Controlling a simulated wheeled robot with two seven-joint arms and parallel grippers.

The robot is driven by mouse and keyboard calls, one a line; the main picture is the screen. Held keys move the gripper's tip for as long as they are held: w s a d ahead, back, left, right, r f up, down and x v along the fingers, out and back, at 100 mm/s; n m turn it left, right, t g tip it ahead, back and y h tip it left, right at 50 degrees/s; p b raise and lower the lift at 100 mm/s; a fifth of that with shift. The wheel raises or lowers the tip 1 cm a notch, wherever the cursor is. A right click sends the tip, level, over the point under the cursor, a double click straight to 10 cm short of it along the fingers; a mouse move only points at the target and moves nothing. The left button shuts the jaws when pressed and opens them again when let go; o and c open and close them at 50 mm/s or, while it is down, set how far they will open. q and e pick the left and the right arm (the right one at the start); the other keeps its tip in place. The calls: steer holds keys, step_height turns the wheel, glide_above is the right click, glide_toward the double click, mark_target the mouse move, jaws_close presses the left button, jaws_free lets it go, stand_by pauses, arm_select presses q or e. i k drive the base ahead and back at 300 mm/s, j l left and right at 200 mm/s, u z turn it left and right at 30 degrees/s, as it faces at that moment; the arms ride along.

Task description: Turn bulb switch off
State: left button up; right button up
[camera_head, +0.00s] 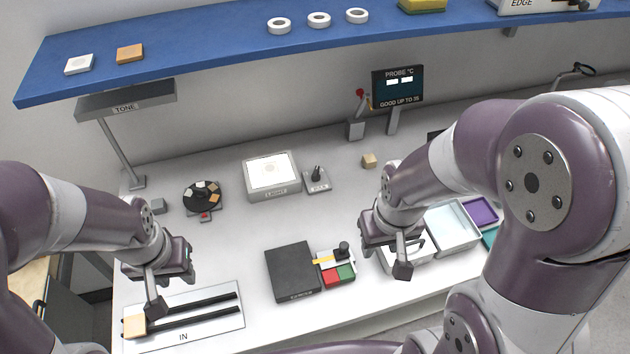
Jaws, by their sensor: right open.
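A small grey switch box (317,181) with a dark upright lever (316,172) stands in the middle of the bench; its label is too small to read surely. Just left of it is a grey box with a bright white top (270,171) and a faint round mark on it. My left gripper (155,304) hangs over the front left of the bench, near the IN plate, well away from the switch; its finger gap is hidden. My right gripper (403,262) is open, in front and to the right of the switch, over the edge of a pale tray.
A black slab (293,271) and a small panel with red and green pads (337,276) lie between my grippers. A probe display (397,87) stands behind. A blue shelf (220,45) overhangs the back. Trays (453,247) lie right.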

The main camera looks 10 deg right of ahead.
mark_target(316, 176)
steer(key=l+z, duration=0.4)
steer(key=l, duration=0.15)
steer(key=i+l+z, duration=0.15)
steer(key=l+z, duration=0.3)
